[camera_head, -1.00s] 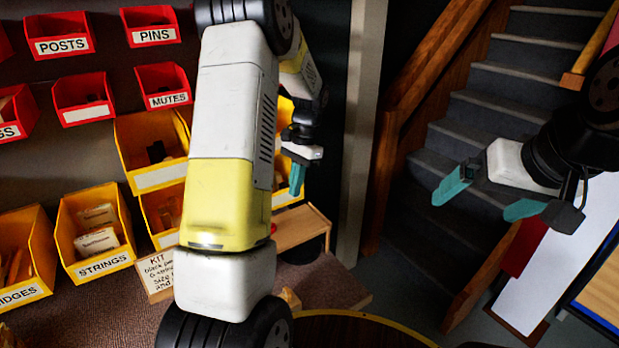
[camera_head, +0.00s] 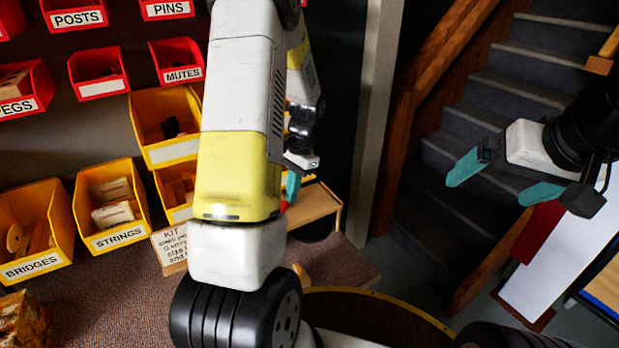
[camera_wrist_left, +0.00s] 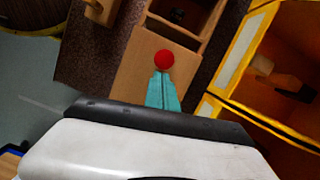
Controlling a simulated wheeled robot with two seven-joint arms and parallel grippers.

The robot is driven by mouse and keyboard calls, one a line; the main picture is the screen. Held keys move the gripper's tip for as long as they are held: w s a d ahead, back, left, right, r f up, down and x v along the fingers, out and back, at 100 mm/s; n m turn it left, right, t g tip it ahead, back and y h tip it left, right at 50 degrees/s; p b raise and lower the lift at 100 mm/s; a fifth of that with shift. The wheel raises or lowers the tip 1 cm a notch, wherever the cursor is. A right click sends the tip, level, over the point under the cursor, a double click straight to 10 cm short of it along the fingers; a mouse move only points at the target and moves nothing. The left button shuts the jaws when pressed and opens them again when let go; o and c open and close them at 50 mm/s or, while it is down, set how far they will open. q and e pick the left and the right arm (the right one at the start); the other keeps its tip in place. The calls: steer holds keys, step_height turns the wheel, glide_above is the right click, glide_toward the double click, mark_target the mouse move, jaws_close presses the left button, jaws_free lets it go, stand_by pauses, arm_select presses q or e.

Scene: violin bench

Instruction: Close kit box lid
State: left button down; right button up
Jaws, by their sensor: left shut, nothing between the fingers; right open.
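The wooden kit box (camera_head: 315,204) is on the bench, partly hidden behind my left arm in the head view. In the left wrist view, its light wood lid (camera_wrist_left: 138,62) carries a round red knob (camera_wrist_left: 164,60), and a dark open compartment (camera_wrist_left: 182,16) shows beyond the lid. My left gripper (camera_head: 292,187) is shut and empty. Its teal fingertips (camera_wrist_left: 162,74) are right at the near side of the knob; I cannot tell whether they touch it. My right gripper (camera_head: 505,182) is open and empty, in the air in front of the stairs.
Yellow bins, such as the strings bin (camera_head: 113,205) and bridges bin (camera_head: 33,230), stand left of the box. A KIT card (camera_head: 170,246) stands before them. Red bins (camera_head: 97,75) hang above. A small wood block (camera_wrist_left: 95,15) lies beside the box.

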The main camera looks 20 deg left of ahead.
arm_select(q)
steer(key=s+a, duration=0.4)
steer(key=s, duration=0.1)
steer(key=s+a, duration=1)
steer(key=s, duration=0.1)
steer(key=shift+a, duration=0.1)
steer(key=w+d+r, duration=0.4)
steer(key=w+r, duration=0.2)
steer(key=r, duration=0.4)
steer(key=s+d+r+n+t+h, duration=0.1)
steer(key=s+d+r+n+t, duration=0.1)
steer(key=d+r, duration=0.5)
steer(key=s+d+r+n+t+h, duration=0.2)
steer(key=s+d+r+t, duration=0.3)
steer(key=d, duration=1)
step_height(320, 180, up, 3)
steer(key=shift+r+n+t+h, duration=0.1)
steer(key=shift+n+t+h, duration=0.2)
steer(key=shift+n+t, duration=0.45)
steer(key=shift+d, duration=0.1)
